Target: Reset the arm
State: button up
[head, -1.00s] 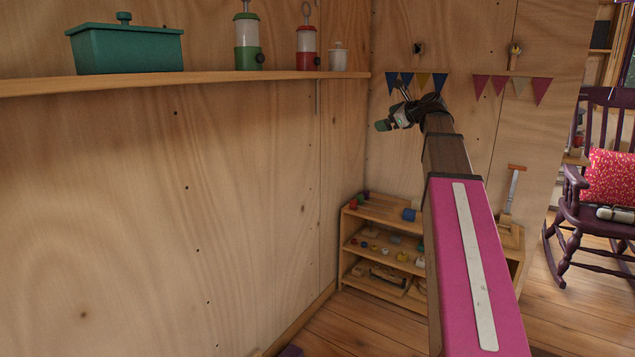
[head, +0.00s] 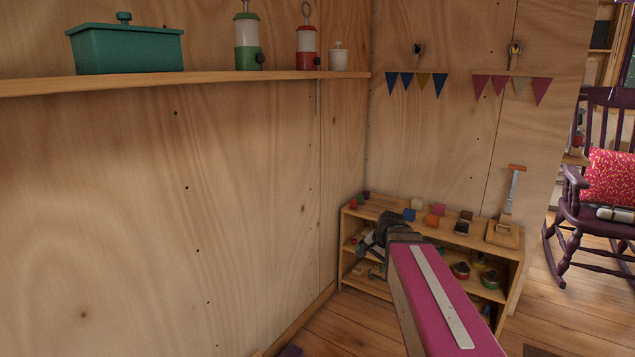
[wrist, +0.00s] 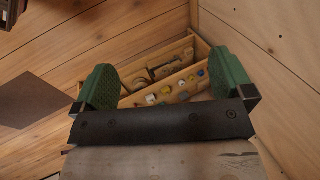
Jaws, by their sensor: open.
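My gripper shows in the wrist view (wrist: 165,88) with its two green-padded fingers spread wide apart and nothing between them. Beyond the fingers lies the low wooden shelf unit (wrist: 190,62) with small items on it. In the head view my gripper (head: 368,245) is a dark shape at the end of my pink arm, in front of the left part of the same shelf unit (head: 350,212). Its fingertips are hard to make out there. I cannot tell how far it is from the shelf.
A wall shelf (head: 220,79) at upper left bears a teal box (head: 127,50), a green lantern (head: 247,42), a red lantern (head: 307,48) and a white pot (head: 339,60). A purple rocking chair (head: 570,205) stands at right. Floor (head: 550,310) between is clear.

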jog(key=s+f+n+g+h, duration=0.2)
jog(key=s+f+n, duration=0.5)
jog(key=s+f, duration=0.4)
jog(key=shift+s+f+g+h, duration=0.25)
jog(key=shift+s+g+h, duration=0.2)
jog(key=shift+s, duration=0.35)
